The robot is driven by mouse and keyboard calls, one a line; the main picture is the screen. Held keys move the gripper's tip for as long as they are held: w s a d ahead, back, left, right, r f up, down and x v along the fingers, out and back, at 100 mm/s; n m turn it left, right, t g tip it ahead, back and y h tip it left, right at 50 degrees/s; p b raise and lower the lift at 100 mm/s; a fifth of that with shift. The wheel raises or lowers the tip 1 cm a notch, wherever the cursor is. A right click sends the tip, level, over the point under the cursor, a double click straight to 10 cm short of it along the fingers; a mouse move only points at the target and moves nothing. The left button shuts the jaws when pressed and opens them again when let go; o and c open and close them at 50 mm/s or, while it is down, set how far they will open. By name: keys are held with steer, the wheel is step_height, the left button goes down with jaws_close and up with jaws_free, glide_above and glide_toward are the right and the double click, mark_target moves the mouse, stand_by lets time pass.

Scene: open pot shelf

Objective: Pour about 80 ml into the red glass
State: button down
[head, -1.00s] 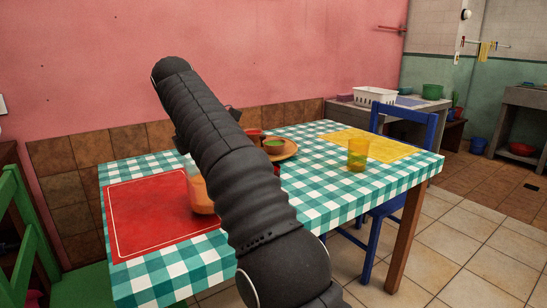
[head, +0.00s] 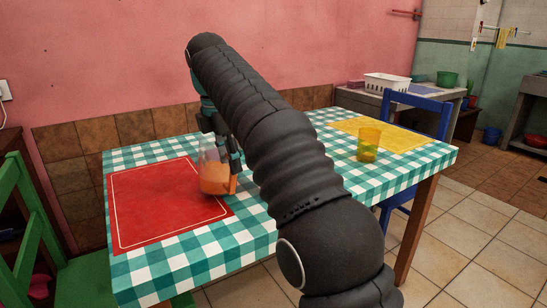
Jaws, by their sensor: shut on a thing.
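A clear jug (head: 213,187) with orange liquid in its lower part stands upright at the right edge of the red placemat. I cannot tell whether its base touches the table. My gripper (head: 229,172) is at the jug's right side and shut on it, partly hidden by my arm. I see no red glass; my arm covers the middle of the table. A yellow-amber glass (head: 369,144) stands upright by the yellow placemat, well to the right of the jug.
The red placemat (head: 150,210) and yellow placemat (head: 395,134) lie on the checked tablecloth (head: 190,262). A green chair (head: 30,225) is at the left, a blue chair (head: 440,115) at the right. Clear cloth lies in front of the amber glass.

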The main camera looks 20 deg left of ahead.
steer(key=d+g+y+b, duration=0.1)
steer(key=y+b, duration=0.1)
steer(key=y, duration=0.1)
steer(key=w+d+g+y+b, duration=0.1)
steer(key=d+y+b, duration=0.1)
steer(key=y, duration=0.1)
steer(key=w+d+r+g+y+b, duration=0.1)
steer(key=d+y+b, duration=0.1)
steer(key=y, duration=0.1)
steer(key=shift+m+y, duration=0.3)
stand_by(0.3)
steer(key=shift+r+y+b, duration=0.15)
steer(key=shift+y+b, duration=0.15)
steer(key=shift+d+r+g+y+b, duration=0.15)
steer(key=shift+g+y+b, duration=0.15)
steer(key=shift+y+b, duration=0.35)
steer(key=shift+d+r+g+y+b, duration=0.1)
steer(key=shift+g+y+b, duration=0.3)
steer(key=shift+b, duration=0.35)
stand_by(1.4)
